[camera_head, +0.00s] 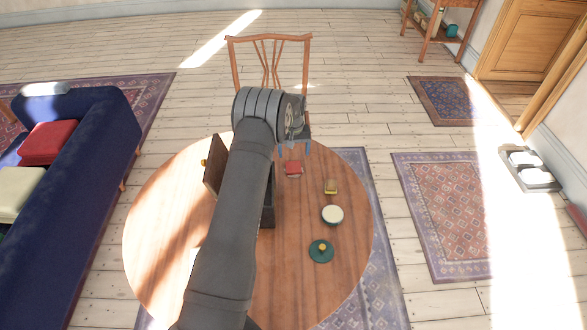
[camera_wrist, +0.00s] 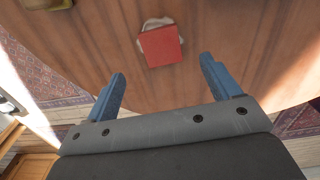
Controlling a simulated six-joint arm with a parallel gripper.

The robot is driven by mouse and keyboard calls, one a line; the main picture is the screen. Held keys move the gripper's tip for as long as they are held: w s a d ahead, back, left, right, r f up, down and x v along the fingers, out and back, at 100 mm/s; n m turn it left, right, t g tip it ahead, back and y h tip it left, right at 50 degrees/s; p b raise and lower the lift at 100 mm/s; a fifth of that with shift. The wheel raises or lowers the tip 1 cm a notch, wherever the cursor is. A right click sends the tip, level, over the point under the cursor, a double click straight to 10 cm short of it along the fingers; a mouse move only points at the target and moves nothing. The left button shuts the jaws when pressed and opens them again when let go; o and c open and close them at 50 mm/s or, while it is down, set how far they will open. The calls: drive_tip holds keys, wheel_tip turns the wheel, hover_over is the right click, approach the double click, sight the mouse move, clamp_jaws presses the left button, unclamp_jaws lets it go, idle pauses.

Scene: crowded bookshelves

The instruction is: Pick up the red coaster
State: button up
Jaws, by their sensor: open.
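The red coaster (camera_head: 293,168) lies flat near the far edge of the round wooden table (camera_head: 175,230). In the wrist view the red coaster (camera_wrist: 160,46) is a red square with a whitish piece showing along its upper left edge. My gripper (camera_wrist: 160,75) is open and empty, with its blue fingers apart. The coaster appears beyond the fingertips and between them in the wrist view, not touched. In the head view my gripper (camera_head: 306,146) is above the table's far edge, by the coaster. My arm hides part of the table.
A yellowish block (camera_head: 330,187), a round white-topped item (camera_head: 332,214) and a green disc with a yellow knob (camera_head: 321,251) stand right of my arm. A dark box with an open brown lid (camera_head: 213,165) is partly hidden. A wooden chair (camera_head: 268,62) stands behind the table.

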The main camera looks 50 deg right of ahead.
sight(294, 169)
drive_tip(key=f, duration=0.8)
drive_tip(key=shift+s+a+f, duration=0.15)
drive_tip(key=shift+a+f, duration=0.05)
drive_tip(key=shift+f, duration=0.05)
drive_tip(key=c, duration=1.1)
drive_tip(key=shift+o, duration=0.2)
drive_tip(key=shift+r, duration=0.15)
